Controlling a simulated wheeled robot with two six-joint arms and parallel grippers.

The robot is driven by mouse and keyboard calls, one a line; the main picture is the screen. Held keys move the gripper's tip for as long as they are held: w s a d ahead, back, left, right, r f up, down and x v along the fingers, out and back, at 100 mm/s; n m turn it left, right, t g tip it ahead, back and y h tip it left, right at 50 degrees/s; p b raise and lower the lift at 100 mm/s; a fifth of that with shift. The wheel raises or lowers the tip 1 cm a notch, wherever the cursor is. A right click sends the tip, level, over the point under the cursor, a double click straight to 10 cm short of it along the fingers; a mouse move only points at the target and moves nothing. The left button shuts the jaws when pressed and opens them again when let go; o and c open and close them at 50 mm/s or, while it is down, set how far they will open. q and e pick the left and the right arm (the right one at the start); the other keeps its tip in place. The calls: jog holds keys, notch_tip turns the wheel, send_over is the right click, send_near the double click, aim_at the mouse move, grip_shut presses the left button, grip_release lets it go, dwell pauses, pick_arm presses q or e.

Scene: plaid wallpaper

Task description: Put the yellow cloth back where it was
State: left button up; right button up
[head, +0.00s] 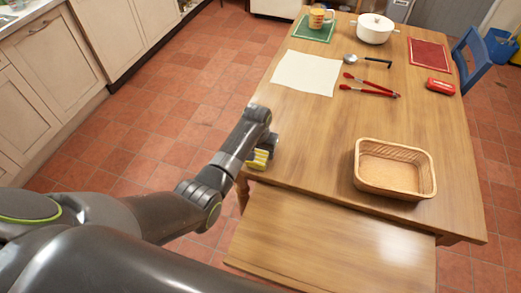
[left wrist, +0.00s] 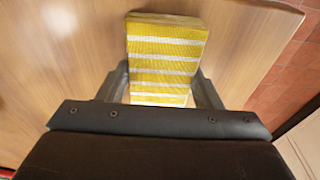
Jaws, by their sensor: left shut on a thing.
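The yellow cloth (left wrist: 165,58) is a folded block with white stripes in the left wrist view. It sits between the two fingers of my left gripper (left wrist: 163,92), which is shut on it. In the head view the cloth (head: 260,160) shows at the near left edge of the wooden table, with my left gripper (head: 266,150) at it. The arm partly hides the cloth there. I cannot tell whether the cloth touches the table top. My right gripper is not in view.
On the table (head: 300,140) a wicker basket (head: 394,192) stands to the right. Farther back are a white sheet (head: 308,73), red tongs (head: 370,91), a ladle (head: 368,61), a red case (head: 440,86), a white pot (head: 375,29) and a mug (head: 317,18). The table's middle is clear.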

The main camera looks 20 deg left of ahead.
aim_at(259, 156)
pick_arm(q)
jog(key=o, duration=0.9)
jog(key=shift+o, duration=0.2)
notch_tip(259, 156, up, 12)
jog(key=s, duration=0.1)
jog(key=shift+s, duration=0.35)
